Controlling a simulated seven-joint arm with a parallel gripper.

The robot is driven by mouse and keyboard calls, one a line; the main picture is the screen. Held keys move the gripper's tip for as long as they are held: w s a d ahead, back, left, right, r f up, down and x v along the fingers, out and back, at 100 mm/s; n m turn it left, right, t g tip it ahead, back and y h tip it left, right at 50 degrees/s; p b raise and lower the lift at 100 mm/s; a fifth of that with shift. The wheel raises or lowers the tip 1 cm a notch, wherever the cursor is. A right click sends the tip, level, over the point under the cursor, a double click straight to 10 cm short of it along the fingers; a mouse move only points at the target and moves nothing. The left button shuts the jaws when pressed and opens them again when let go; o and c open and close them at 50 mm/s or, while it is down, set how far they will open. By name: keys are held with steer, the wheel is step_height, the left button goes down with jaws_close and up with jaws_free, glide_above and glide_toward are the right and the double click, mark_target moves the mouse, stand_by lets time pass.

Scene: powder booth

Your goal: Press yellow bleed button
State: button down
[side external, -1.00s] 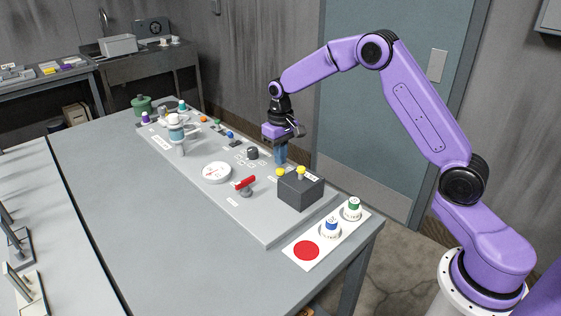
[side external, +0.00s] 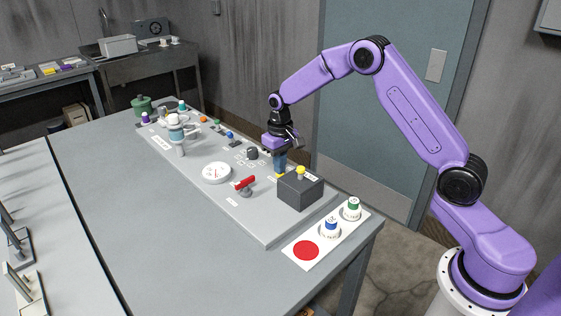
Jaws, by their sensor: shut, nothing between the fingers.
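Two yellow knobs or buttons show on the grey panel. One yellow button (side external: 279,176) sits at the left edge of the dark grey box; the other yellow button (side external: 300,171) stands on top of the box. Their labels are too small to read. My gripper (side external: 280,172) points down with its blue fingers shut and empty. The fingertips are right at the left yellow button and hide its upper part. I cannot tell whether they touch it or whether it is pushed in.
The dark grey box (side external: 300,193) stands just right of my fingers. A red lever (side external: 245,183), a white round gauge (side external: 216,173) and a dark knob (side external: 252,153) are nearby on the panel (side external: 262,226). A white plate with a red disc (side external: 306,251) lies in front.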

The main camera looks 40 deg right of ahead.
steer(key=shift+s+f, duration=0.25)
steer(key=shift+f, duration=0.2)
step_height(320, 180, up, 15)
steer(key=shift+w+f, duration=0.15)
steer(key=shift+w, duration=0.1)
stand_by(0.6)
steer(key=s+a+r+n, duration=0.1)
steer(key=s+a+n, duration=0.3)
steer(key=s, duration=0.5)
steer(key=s+a+n, duration=0.2)
steer(key=s+a, duration=0.5)
steer(key=s, duration=0.2)
steer(key=s+d+f+n, duration=0.1)
steer(key=s+d+n, duration=0.1)
steer(key=s, duration=0.9)
steer(key=s+d+f+n, duration=0.2)
steer(key=s+n, duration=0.2)
steer(key=s, duration=0.7)
steer(key=shift+d+f+n, duration=0.2)
steer(key=shift+f+n, duration=0.1)
